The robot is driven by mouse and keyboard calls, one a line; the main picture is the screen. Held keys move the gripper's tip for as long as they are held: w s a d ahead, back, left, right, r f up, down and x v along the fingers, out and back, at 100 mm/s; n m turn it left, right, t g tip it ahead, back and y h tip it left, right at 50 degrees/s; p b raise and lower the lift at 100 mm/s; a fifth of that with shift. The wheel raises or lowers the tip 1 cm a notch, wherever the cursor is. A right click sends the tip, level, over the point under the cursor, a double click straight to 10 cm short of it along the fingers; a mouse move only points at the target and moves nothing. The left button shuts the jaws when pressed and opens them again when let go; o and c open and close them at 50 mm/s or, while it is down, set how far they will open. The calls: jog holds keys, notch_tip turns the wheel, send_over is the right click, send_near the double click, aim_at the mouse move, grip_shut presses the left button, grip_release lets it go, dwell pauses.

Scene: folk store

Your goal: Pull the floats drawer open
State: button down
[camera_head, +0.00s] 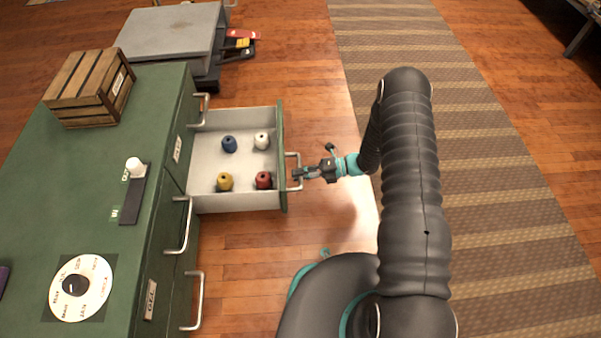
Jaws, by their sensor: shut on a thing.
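A drawer (235,203) with white inner walls and a green front stands pulled well out of the green cabinet (60,185). Inside it are a blue float (229,144), a white float (262,141), a yellow float (225,181) and a red float (263,180). My gripper (301,173) is shut on the drawer's metal handle (293,158), at the right side of the drawer front. The label on this drawer front is not visible from here.
On the cabinet top are a wooden crate (90,88), a slider with a white knob (135,167) and a round dial (81,287). Other handles (186,225) stick out of the cabinet front. A grey-topped stand (170,32) is behind. Wooden floor and a striped rug (480,150) lie clear to the right.

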jog(key=shift+s, duration=0.1)
jog(key=c, duration=1.2)
grip_release()
jog(key=shift+o, duration=0.2)
jog(key=v, duration=1.2)
jog(key=shift+d, duration=0.1)
